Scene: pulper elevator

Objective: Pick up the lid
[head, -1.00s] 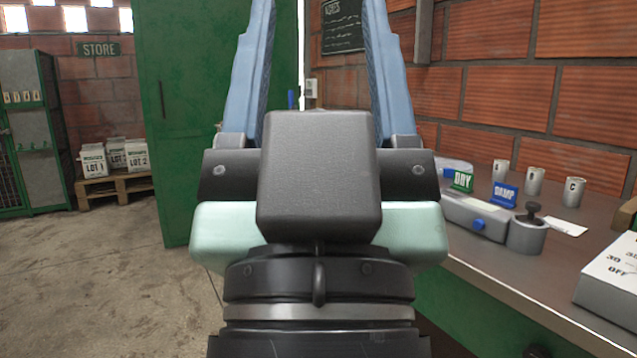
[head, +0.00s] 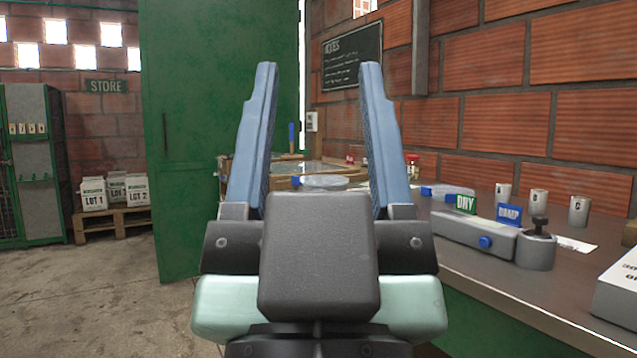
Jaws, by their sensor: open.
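My gripper (head: 319,68) is open and empty in the middle of the head view. Its two blue fingers point up and away, well apart. I cannot tell for sure which thing is the lid. A small grey pot (head: 536,250) with a black knobbed top (head: 539,226) stands on the counter to the right. My gripper touches neither; its fingers and wrist hide part of the far counter.
The counter (head: 476,236) runs along the brick wall. It holds a grey device with DRY (head: 466,203) and DAMP (head: 508,215) signs, several cups and a white box (head: 619,287).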

